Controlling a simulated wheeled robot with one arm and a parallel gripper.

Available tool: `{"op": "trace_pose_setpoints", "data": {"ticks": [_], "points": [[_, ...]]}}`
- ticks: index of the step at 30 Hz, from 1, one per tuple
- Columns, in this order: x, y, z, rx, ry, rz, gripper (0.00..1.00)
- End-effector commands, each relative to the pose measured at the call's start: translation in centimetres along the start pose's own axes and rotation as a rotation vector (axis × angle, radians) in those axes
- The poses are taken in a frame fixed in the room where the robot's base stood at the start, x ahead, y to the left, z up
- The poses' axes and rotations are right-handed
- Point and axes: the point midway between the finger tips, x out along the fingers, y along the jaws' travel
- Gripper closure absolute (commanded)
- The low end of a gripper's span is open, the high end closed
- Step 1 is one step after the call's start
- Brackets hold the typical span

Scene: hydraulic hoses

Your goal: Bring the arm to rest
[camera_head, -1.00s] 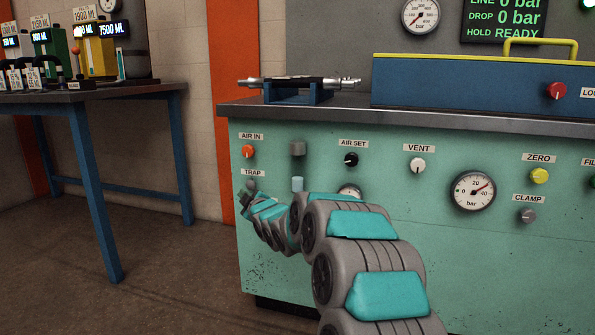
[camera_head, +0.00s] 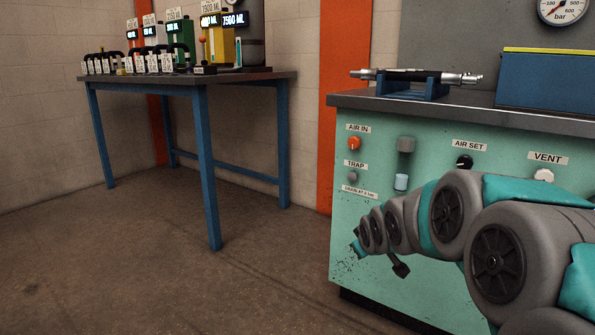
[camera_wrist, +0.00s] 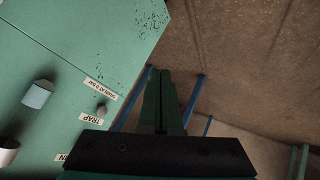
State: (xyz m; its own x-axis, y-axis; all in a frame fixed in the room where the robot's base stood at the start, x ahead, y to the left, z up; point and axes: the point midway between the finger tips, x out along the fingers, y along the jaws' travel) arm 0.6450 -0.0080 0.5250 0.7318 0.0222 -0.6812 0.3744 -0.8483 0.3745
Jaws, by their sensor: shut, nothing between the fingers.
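My arm (camera_head: 440,225) reaches across the front of the green test bench (camera_head: 350,220), its links grey with teal panels. In the wrist view my gripper (camera_wrist: 157,75) is shut, its two dark green fingers together with nothing between them. The fingers point past the bench's edge, with open floor beyond. In the head view the arm's far end is low in front of the bench, below the TRAP knob (camera_head: 352,177); the fingers are hard to make out there. The TRAP label (camera_wrist: 91,118) shows upside down at left in the wrist view.
The bench top (camera_head: 460,102) bears a hose assembly (camera_head: 415,76) on a blue cradle (camera_head: 410,92) and a blue box (camera_head: 545,80). A blue-legged table (camera_head: 205,165) with several containers stands at left. The floor (camera_head: 200,280) between is clear.

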Motion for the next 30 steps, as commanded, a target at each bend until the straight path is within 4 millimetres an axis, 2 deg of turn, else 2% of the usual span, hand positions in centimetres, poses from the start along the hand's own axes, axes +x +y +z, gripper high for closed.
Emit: {"op": "trace_pose_setpoints", "data": {"ticks": [1, 5, 9, 15, 21, 26, 27, 30], "points": [[-1.9, -1.1, 1.9, 0.035, -0.059, -0.022, 1.0], [-6.3, -4.6, 7.9, 0.134, -0.236, -0.083, 1.0], [-11.8, -8.7, 14.4, 0.244, -0.434, -0.141, 1.0], [-19.2, -13.8, 21.9, 0.376, -0.676, -0.198, 1.0], [-24.6, -17.5, 26.6, 0.464, -0.842, -0.23, 1.0], [-28.3, -20.1, 29.6, 0.522, -0.957, -0.252, 1.0], [-29.4, -19.8, 29.0, 0.527, -0.964, -0.253, 1.0], [-30.6, -18.9, 27.5, 0.525, -0.961, -0.253, 1.0]]}}
